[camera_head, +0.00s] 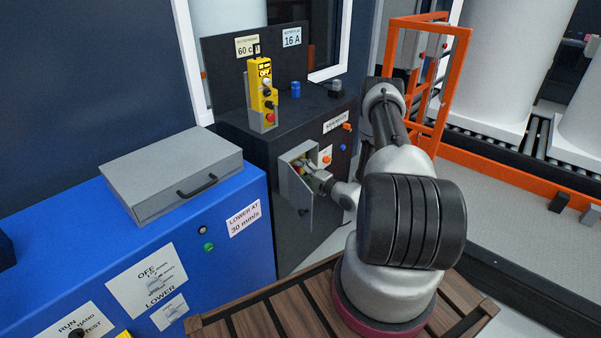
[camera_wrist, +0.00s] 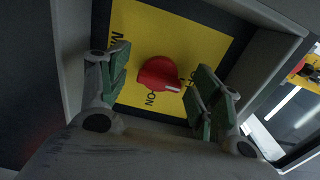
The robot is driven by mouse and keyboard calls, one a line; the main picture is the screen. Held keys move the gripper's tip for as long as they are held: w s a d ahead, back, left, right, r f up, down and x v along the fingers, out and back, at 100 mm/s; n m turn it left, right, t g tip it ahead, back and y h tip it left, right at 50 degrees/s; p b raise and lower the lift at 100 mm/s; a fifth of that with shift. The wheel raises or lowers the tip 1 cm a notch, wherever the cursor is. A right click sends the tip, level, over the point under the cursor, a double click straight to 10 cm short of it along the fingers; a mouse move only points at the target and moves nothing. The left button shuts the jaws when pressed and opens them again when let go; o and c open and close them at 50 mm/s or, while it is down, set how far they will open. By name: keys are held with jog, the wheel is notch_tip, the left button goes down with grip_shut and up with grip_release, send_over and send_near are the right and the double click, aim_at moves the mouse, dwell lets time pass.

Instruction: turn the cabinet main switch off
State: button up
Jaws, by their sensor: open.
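The cabinet main switch (camera_wrist: 158,74) is a red rotary knob on a yellow plate (camera_wrist: 196,40). In the wrist view its white mark points to the lower right, between the printed ON below and the OFF at right. My gripper (camera_wrist: 158,92) is open, with one green-padded finger on each side of the knob and visible gaps between. In the head view my gripper (camera_head: 322,180) reaches into a small grey open box (camera_head: 297,153) on the dark cabinet's front; its door (camera_head: 298,197) hangs open. The knob itself is hard to see there.
A yellow pendant (camera_head: 262,92) stands in a holder on the dark cabinet (camera_head: 250,140). A blue console (camera_head: 200,235) with a grey case (camera_head: 172,172) is at left. An orange frame (camera_head: 440,80) stands right of my arm. The recess walls (camera_wrist: 275,65) are close around my fingers.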

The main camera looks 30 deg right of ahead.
jog(key=v, duration=1.2)
